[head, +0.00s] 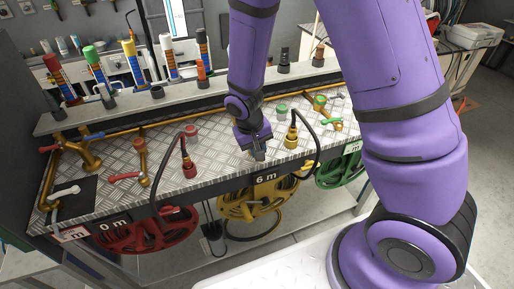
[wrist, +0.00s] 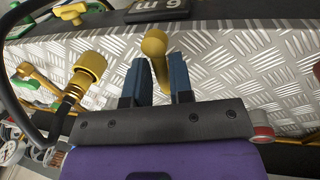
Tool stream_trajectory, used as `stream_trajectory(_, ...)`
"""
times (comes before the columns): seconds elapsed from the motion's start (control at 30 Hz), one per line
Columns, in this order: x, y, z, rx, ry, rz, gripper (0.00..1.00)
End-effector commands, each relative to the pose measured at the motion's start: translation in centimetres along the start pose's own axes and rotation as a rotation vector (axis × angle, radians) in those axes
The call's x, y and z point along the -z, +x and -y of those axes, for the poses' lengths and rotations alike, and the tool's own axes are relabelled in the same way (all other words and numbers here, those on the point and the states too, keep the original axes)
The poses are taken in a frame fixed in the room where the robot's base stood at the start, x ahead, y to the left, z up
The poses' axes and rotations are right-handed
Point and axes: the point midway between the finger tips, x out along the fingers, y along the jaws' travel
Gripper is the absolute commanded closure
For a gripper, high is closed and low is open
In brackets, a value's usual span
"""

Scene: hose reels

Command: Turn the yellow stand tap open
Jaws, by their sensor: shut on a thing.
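The yellow stand tap shows in the wrist view as a yellow handle (wrist: 155,50) with a rounded end. It lies between the two blue-grey fingers of my gripper (wrist: 160,78), which is shut on it. In the head view my gripper (head: 259,154) points down at the metal bench top above the yellow reel. There it hides the tap, so how far the tap is turned cannot be told.
A yellow hose fitting (head: 291,141) with a black hose stands just right of my gripper; it also shows in the wrist view (wrist: 88,68). The yellow reel (head: 238,206) hangs below, between the red reel (head: 130,236) and the green reel (head: 342,170). A red-handled tap (head: 126,177) is at left.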

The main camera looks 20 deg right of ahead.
Motion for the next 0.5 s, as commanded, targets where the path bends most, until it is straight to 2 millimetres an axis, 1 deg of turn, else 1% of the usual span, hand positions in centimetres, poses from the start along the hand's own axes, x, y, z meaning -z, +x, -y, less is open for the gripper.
stream_trajectory(0.03,-0.51,0.25,-0.08,-0.005,-0.002,0.013,1.00)
stream_trajectory(0.27,-0.53,0.27,-0.11,-0.006,-0.001,0.014,1.00)
stream_trajectory(0.3,-0.53,0.27,-0.12,-0.006,-0.001,0.014,0.72)
stream_trajectory(0.37,-0.46,0.25,-0.11,-0.005,0.000,0.013,0.59)
stream_trajectory(0.5,-0.31,0.17,-0.09,-0.004,0.000,0.009,0.59)
